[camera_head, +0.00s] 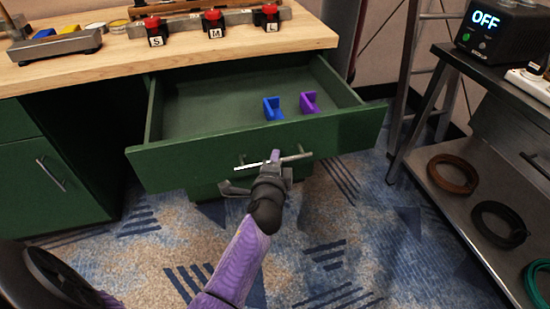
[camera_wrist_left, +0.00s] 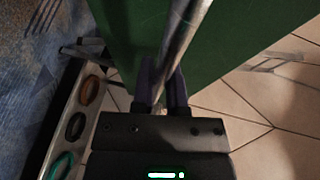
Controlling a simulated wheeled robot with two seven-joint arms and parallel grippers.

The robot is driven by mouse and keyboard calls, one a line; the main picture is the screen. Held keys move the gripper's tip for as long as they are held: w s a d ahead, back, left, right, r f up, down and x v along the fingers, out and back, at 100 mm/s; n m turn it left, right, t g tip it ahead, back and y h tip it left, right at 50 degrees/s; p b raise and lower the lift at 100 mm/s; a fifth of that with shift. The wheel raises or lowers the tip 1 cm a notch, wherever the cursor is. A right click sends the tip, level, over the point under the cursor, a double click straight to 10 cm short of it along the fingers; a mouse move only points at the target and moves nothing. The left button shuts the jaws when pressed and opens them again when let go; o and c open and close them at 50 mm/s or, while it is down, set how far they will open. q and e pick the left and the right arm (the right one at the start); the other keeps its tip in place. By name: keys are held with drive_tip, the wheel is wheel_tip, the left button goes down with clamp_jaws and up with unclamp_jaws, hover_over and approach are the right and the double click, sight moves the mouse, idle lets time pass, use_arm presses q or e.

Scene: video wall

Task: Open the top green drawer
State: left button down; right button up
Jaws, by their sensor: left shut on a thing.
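The top green drawer (camera_head: 200,158) stands pulled out from under the wooden worktop in the head view, with its inside showing. A blue piece (camera_head: 271,110) and a purple piece (camera_head: 308,103) sit inside it near the front. My left gripper (camera_head: 276,160) is at the drawer front, shut on the metal bar handle (camera_head: 298,157). In the left wrist view the handle (camera_wrist_left: 185,40) runs between the two fingers of the left gripper (camera_wrist_left: 162,88), against the green drawer front (camera_wrist_left: 235,40). My right gripper is not in view.
The wooden worktop (camera_head: 100,68) holds red-topped blocks marked S, M and L. A metal shelf (camera_head: 440,150) with coiled cables stands at the right. Patterned carpet lies open in front.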

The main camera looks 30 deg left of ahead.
use_arm(q)
drive_tip(key=shift+s+d, duration=0.15)
drive_tip(key=c, duration=0.7)
unclamp_jaws()
drive_tip(key=shift+o, duration=0.2)
